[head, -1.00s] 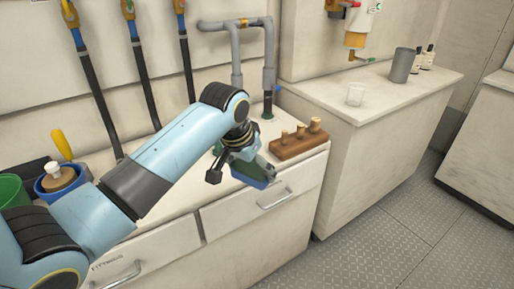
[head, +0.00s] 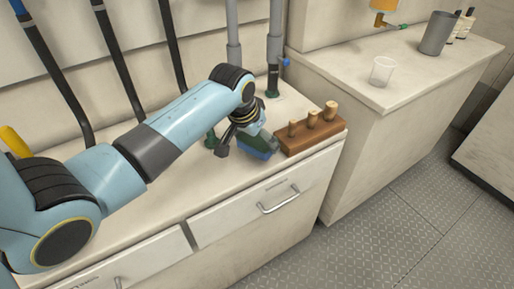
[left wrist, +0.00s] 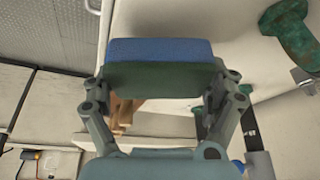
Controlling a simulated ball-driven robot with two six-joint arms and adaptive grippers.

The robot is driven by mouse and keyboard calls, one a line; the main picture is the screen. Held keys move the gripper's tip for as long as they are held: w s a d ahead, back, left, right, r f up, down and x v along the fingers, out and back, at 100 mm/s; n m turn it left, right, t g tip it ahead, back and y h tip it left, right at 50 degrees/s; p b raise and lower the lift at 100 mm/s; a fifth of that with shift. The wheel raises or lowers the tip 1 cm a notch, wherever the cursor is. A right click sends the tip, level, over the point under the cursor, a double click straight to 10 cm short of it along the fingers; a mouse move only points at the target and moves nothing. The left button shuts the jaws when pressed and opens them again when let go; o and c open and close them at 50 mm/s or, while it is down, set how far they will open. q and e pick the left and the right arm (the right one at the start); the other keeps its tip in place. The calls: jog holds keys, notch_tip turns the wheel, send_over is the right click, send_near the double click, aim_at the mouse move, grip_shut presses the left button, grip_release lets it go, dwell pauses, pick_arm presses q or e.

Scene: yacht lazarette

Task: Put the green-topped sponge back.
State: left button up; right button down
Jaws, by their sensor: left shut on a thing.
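My left gripper (head: 246,140) is shut on the sponge (head: 258,153), which is blue with a dark green side. The left wrist view shows the sponge (left wrist: 160,62) held across the fingers of my left gripper (left wrist: 160,85), with its blue part toward the top of the picture. In the head view the sponge is over the countertop (head: 175,190), just left of a brown wooden block with pegs (head: 312,138). The gripper partly hides it. I cannot tell whether it touches the countertop. My right gripper is not in view.
A green fitting (head: 211,140) stands behind the gripper; grey pipes (head: 275,50) rise at the back. A clear cup (head: 382,71) and a grey tumbler (head: 438,34) stand on the right counter. Drawers with handles (head: 279,200) are below. The countertop's front left is clear.

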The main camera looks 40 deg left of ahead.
aim_at(257, 149)
pick_arm(q)
notch_tip(257, 149, down, 3)
jog(key=shift+f, duration=0.3)
jog(key=o, duration=0.9)
jog(key=shift+c, duration=0.2)
jog(key=shift+r, duration=0.2)
jog(key=p+v, duration=0.2)
jog(key=v, duration=1)
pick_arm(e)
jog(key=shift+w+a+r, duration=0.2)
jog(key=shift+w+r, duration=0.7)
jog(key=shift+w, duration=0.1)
